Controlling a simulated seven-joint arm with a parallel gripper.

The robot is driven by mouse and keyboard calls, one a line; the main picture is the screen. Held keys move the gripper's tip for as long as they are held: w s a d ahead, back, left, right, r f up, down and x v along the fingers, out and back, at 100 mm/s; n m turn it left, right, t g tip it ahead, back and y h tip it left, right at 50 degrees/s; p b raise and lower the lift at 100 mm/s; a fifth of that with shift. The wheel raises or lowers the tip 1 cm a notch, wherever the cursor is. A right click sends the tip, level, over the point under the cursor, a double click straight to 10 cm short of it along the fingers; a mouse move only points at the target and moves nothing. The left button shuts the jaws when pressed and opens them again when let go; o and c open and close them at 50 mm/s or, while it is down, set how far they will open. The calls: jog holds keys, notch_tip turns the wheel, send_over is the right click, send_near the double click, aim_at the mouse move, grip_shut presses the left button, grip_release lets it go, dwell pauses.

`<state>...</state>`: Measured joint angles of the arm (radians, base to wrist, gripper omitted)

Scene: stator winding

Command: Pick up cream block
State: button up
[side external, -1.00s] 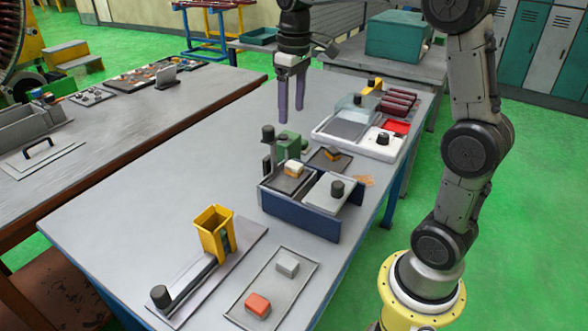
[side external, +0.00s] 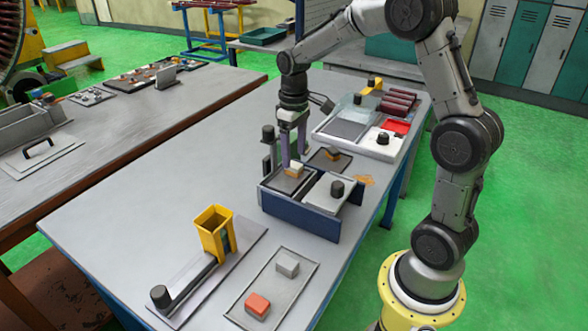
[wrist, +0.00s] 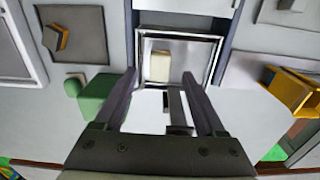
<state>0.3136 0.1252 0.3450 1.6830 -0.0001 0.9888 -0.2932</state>
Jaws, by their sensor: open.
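The cream block (side external: 294,170) sits in the left compartment of the blue box (side external: 297,218), on its grey tray floor. In the wrist view the cream block (wrist: 160,67) lies inside a square metal-rimmed tray (wrist: 207,62), beyond my fingertips. My gripper (side external: 294,158) is above and just behind the block in the side view, fingers pointing down. In the wrist view my gripper (wrist: 158,88) has its two fingers spread apart with nothing between them. The fingers partly overlap the block in the side view, so the exact gap is hard to tell.
A dark post (side external: 269,150) and a green block (wrist: 97,98) stand close to the box. A black-knobbed lid (side external: 328,194) covers the right compartment. A yellow bin (side external: 214,233) and a tray with grey and red blocks (side external: 257,305) are nearer the front.

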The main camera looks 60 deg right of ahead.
aim_at(294, 164)
jog(key=shift+f, duration=1.55)
jog(key=shift+r, duration=0.1)
grip_shut()
